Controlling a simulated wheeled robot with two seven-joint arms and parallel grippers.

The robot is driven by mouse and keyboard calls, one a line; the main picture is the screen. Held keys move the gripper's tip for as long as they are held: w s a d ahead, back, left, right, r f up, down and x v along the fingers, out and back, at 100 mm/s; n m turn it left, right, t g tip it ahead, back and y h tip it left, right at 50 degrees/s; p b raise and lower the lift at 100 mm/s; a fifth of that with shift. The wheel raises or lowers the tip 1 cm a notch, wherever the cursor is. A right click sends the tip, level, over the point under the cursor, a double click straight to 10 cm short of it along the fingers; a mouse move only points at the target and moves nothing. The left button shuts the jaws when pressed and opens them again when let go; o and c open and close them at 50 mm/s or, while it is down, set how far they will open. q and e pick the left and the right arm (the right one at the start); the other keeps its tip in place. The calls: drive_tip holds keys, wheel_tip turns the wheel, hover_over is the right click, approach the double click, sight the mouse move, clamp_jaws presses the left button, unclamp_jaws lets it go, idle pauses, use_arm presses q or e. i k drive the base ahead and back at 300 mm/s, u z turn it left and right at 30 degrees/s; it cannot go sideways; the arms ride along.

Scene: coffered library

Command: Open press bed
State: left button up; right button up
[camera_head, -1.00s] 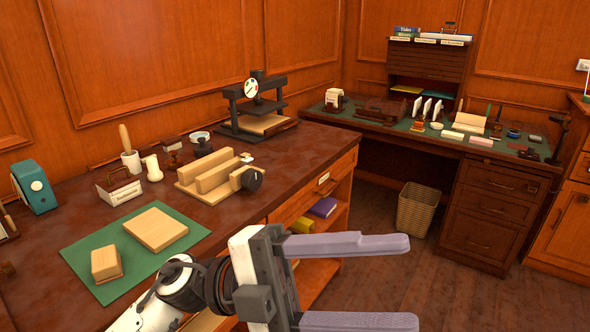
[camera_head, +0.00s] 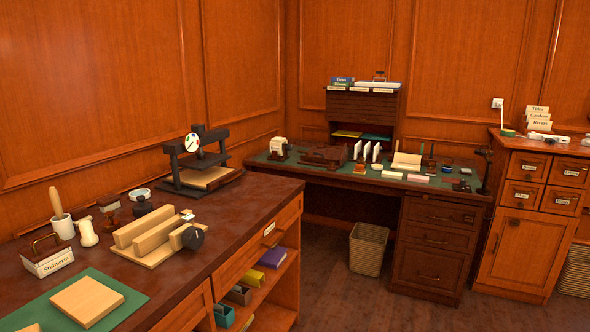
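Neither of my grippers is in view.
The dark bench top (camera_head: 100,254) has a green mat (camera_head: 125,306), a wooden block (camera_head: 87,301), a label holder (camera_head: 47,257) and small pots. A second desk (camera_head: 340,175) stands in the corner. A wastebasket (camera_head: 368,248) stands on the otherwise clear floor (camera_head: 340,290).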

sight(211, 178)
drive_tip(key=z, duration=0.95)
drive_tip(key=i, duration=2.95)
drive_tip(key=u, duration=3.15)
